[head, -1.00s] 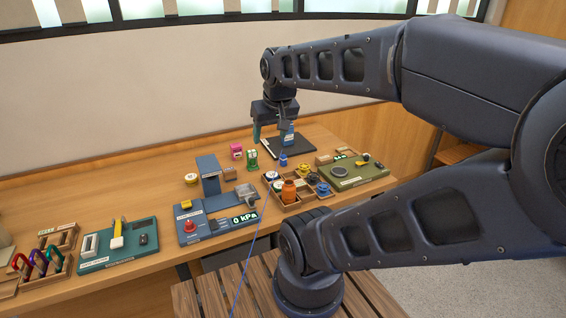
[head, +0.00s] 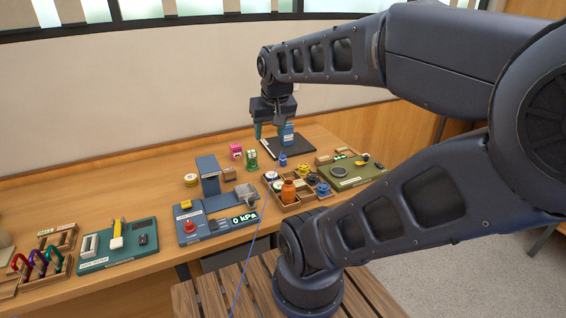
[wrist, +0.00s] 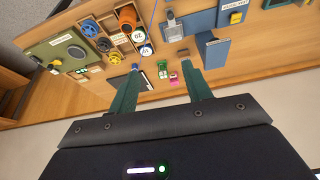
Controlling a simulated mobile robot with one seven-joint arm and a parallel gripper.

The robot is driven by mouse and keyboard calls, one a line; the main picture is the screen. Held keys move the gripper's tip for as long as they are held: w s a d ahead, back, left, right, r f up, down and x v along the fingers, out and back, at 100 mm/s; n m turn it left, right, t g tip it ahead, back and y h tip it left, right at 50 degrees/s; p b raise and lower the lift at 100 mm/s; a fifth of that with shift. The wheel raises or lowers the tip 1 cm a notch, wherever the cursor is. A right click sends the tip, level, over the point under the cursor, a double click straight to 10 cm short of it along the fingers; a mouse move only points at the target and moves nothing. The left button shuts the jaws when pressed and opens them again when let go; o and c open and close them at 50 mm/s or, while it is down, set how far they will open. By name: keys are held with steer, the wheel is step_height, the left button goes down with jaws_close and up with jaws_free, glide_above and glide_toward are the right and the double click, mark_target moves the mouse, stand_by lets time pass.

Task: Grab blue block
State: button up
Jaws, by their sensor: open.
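A blue upright block (head: 287,136) with a pale label stands on the dark mat (head: 290,149) near the back of the bench in the head view. My gripper (head: 268,131) is open and empty, pointing down, at the left of this block and partly overlapping it in the picture. I cannot tell whether a finger touches it. A smaller blue item (head: 283,160) stands in front of the mat; it also shows in the wrist view (wrist: 134,67). My gripper (wrist: 163,78) shows both green fingers apart there. The taller block is not clearly seen in that view.
A pink block (head: 236,151) and a green one (head: 252,161) stand left of the mat. A wooden tray (head: 300,207) of jars and spools lies in front, with a green board (head: 350,181) at its right. The bench's back left is clear.

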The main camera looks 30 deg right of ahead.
steer(key=w+d+f+m+g+h, duration=0.15)
steer(key=w+d+m, duration=0.25)
steer(key=w, duration=0.6)
steer(key=m+g+h, duration=0.2)
steer(key=m, duration=0.9)
glide_above(283, 156)
steer(key=a, duration=0.2)
step_height(283, 156, down, 22)
steer(key=shift+y, duration=0.35)
steer(key=x, duration=0.5)
steer(key=shift+w+d+f, duration=0.1)
steer(key=shift+f, duration=0.15)
steer(key=shift+s+x, duration=0.2)
steer(key=shift+x, duration=2.45)
steer(key=shift+s, duration=0.15)
steer(key=c, duration=1.1)
steer(key=shift+o, duration=0.2)
